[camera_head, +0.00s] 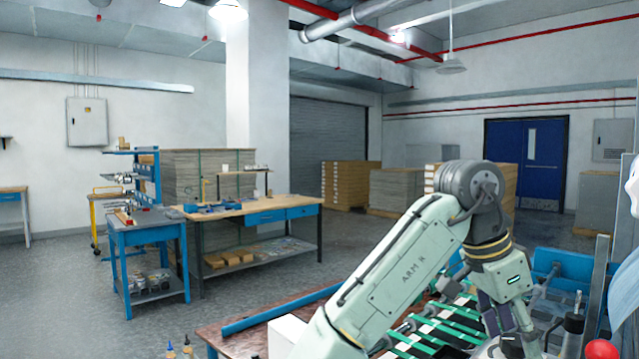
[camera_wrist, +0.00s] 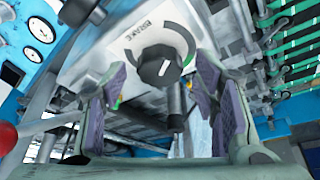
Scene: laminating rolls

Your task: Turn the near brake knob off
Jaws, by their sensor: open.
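The brake knob (camera_wrist: 160,66) is black and round with a white pointer line. It sits on a pale panel (camera_wrist: 110,52) marked "BRAKE" with a dark curved arc around the knob, in the wrist view. My gripper (camera_wrist: 165,85) is open, with one purple-padded finger on each side of the knob in the picture. I cannot tell how far the fingertips are from the knob. In the head view my gripper (camera_head: 512,335) points down at the lower right, and the knob cannot be made out there.
A panel with round gauges (camera_wrist: 38,30) is at the upper left of the wrist view, with a red ball (camera_wrist: 8,138) below it. Green belts (camera_head: 440,325) run beside my arm. A red knob (camera_head: 602,350) stands at the lower right. A workbench (camera_head: 250,207) stands farther off.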

